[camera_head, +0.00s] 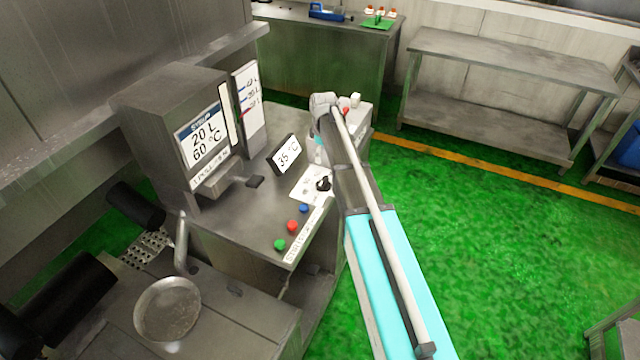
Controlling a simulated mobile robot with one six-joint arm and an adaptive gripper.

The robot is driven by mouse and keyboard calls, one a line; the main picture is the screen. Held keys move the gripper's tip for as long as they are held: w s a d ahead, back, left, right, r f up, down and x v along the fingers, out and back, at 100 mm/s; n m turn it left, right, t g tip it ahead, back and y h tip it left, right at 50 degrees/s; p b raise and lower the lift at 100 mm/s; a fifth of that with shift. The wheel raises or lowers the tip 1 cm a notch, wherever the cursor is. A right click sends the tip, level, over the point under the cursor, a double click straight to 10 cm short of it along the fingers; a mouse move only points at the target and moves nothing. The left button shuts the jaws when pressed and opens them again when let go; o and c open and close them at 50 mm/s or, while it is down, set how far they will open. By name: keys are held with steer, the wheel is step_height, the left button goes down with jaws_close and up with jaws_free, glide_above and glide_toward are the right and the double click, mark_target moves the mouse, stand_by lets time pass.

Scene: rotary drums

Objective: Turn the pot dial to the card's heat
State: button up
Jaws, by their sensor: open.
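A black dial (324,184) sits on a white plate (303,193) on the steel control console, just left of my forearm. Its pointer setting is too small to read. A small upright card (287,153) reading 35 °C stands behind the dial. A display (203,137) on the steel housing to the left reads SYRUP, 20 L, 60 °C. My gripper (320,167) hangs below the wrist, above or close beside the dial, mostly hidden by my arm. Its jaws are open; I cannot tell whether they touch the dial.
Blue, red and green buttons (292,225) line the console's front edge. A white chart (248,105) stands behind the housing. A round metal pan (167,308) is at the lower left. A steel shelf table (510,68) stands at the back right.

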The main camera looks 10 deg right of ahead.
mark_target(322, 180)
steer(key=shift+f+b, duration=5.95)
steer(key=shift+f, duration=0.3)
steer(key=c, duration=0.8)
steer(key=shift+a, duration=0.3)
steer(key=shift+d, duration=0.15)
